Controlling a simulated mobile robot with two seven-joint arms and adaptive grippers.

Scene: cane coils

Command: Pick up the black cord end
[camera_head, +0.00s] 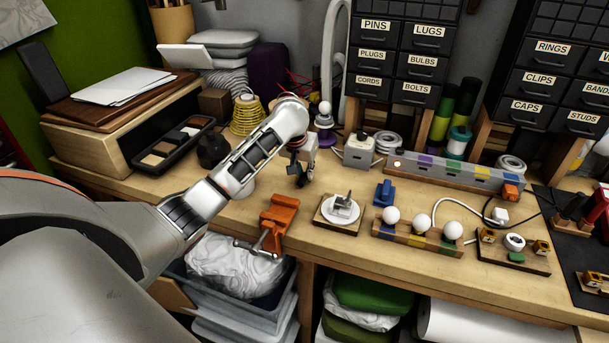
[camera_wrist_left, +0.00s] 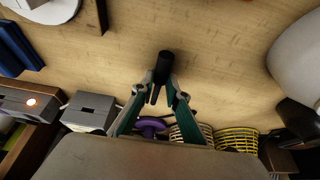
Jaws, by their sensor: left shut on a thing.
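My left gripper (camera_head: 303,178) hangs over the middle of the workbench, beyond the orange clamp. In the left wrist view its two green-sided fingers (camera_wrist_left: 162,88) are shut on the black cord end (camera_wrist_left: 164,62), a short dark cylinder with a forked lower part. The cord end sticks out past the fingertips. In the head view it is small and dark, hard to tell from the fingers. My right gripper is in neither view.
The orange clamp (camera_head: 277,222) sits at the bench's front edge. A white round piece on a wooden base (camera_head: 324,223) stands right of my gripper. A grey box (camera_head: 359,150) and yellow wire coil (camera_head: 246,116) stand behind. Bare wood (camera_wrist_left: 225,70) surrounds the fingertips.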

